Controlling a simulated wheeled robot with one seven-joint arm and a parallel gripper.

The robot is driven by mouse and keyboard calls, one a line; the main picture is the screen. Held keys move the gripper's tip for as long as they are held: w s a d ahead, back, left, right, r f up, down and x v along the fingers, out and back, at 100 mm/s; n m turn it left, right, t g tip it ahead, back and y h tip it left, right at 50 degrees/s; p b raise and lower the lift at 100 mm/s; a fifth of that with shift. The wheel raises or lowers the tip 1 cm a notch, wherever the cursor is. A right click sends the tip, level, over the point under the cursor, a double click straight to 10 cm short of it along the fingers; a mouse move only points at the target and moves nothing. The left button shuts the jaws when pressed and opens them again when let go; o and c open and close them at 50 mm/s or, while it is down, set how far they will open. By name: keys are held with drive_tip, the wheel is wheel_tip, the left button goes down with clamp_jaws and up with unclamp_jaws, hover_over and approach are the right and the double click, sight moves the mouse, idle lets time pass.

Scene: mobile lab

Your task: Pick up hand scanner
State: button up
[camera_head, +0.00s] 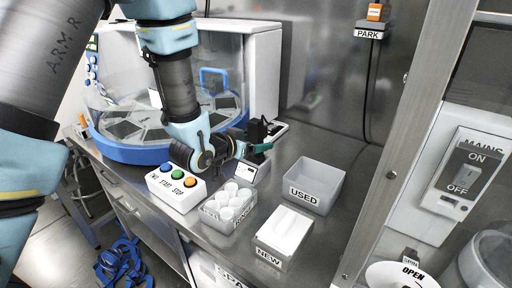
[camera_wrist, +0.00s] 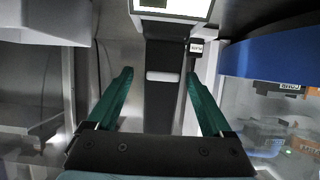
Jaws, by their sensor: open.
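The hand scanner appears to be the black upright device (camera_head: 258,129) at the back of the bench, beside the blue-rimmed round machine. In the wrist view a dark body with a pale band, likely the same scanner (camera_wrist: 162,105), stands between the fingers. My gripper (camera_head: 259,146) is open at the scanner, partly hiding its lower part. In the wrist view its two green fingers (camera_wrist: 159,76) lie on either side of the dark body, with gaps visible on both sides. I cannot tell how deep the scanner reaches between them.
A button box (camera_head: 176,187), a rack of white cups (camera_head: 213,211), a grey USED bin (camera_head: 325,175) and a NEW box (camera_head: 264,249) stand in front. The domed machine (camera_head: 128,151) is left. A metal post (camera_head: 398,165) borders the right.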

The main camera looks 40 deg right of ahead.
sight(261, 140)
drive_tip(key=p+x, duration=0.1)
drive_tip(key=x, duration=0.3)
drive_tip(key=shift+r, duration=0.1)
clamp_jaws()
idle(0.6)
